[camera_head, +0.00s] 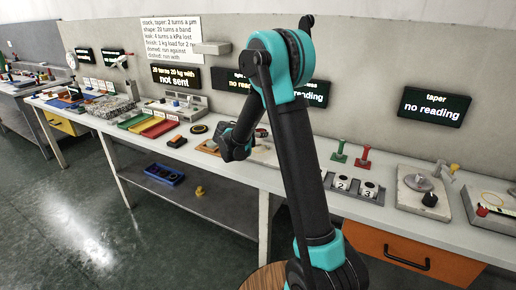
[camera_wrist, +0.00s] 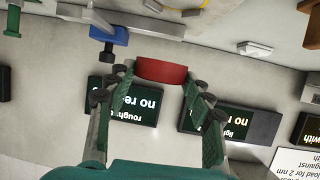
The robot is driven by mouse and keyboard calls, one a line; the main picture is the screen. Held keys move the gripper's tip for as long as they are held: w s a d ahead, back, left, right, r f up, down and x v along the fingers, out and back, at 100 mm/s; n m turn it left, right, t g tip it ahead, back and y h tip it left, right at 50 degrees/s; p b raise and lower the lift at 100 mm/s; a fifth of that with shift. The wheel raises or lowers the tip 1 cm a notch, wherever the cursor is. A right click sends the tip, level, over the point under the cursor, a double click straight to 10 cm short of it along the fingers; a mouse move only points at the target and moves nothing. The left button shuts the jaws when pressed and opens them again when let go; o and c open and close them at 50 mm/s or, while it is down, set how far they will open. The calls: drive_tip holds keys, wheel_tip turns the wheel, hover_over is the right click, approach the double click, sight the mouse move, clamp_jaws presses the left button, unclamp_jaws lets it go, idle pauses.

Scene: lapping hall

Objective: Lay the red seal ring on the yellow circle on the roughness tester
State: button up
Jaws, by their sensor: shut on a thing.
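My gripper (camera_wrist: 160,80) is shut on the red seal ring (camera_wrist: 161,71), which sits between the fingertips in the wrist view. In the head view my gripper (camera_head: 236,146) hangs above the bench, left of my upright arm; the ring is not clear there. The wrist view is upside down and shows a "roughness" display (camera_wrist: 124,103) on the wall behind the fingers. The tester under that display is not clearly seen; my arm covers part of that bench area in the head view.
A blue clamp-like part (camera_wrist: 108,34) by a grey bar shows in the wrist view. On the bench stand red and green posts (camera_head: 362,157), numbered white cylinders (camera_head: 342,184), a taper plate (camera_head: 424,186) and, at left, coloured trays (camera_head: 150,126). A grey device (camera_head: 490,208) is at the right edge.

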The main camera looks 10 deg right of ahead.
sight(258, 151)
wheel_tip(258, 151, down, 8)
drive_tip(key=shift+r, duration=0.2)
drive_tip(key=o, duration=1.3)
